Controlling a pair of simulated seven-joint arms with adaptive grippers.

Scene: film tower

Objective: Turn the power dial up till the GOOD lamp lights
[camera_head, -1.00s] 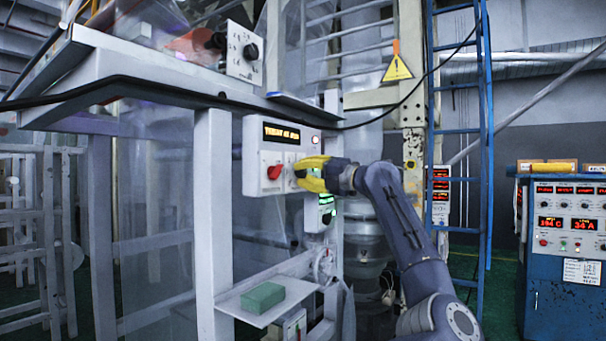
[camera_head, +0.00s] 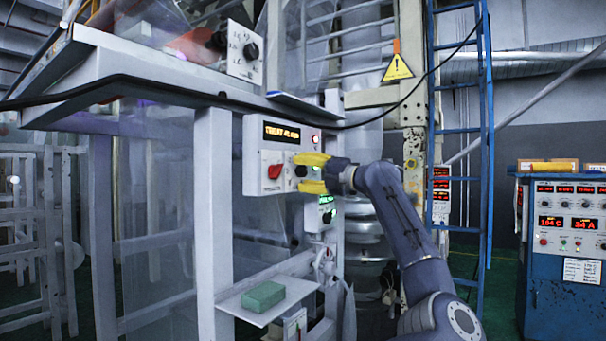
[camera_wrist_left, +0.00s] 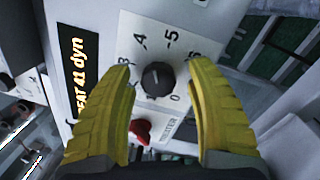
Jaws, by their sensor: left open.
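A white control box (camera_head: 255,178) on the frame carries an amber display (camera_head: 281,132), which reads "TREAT 41 dyn" in the left wrist view (camera_wrist_left: 78,68). A black dial (camera_head: 300,171) sits beside a red switch (camera_head: 274,171). In the left wrist view the dial (camera_wrist_left: 158,78) shows a ring of numbers, and the red switch (camera_wrist_left: 142,130) lies below it. My left gripper (camera_head: 313,172) is open, its yellow fingers on either side of the dial and apart from it.
Another black knob (camera_head: 251,51) is on a panel above. A shelf (camera_head: 237,302) below holds a green block (camera_head: 263,296). A green-lit unit (camera_head: 327,214) sits under the box. A blue ladder (camera_head: 486,140) and a blue instrument cabinet (camera_head: 531,300) stand to the right.

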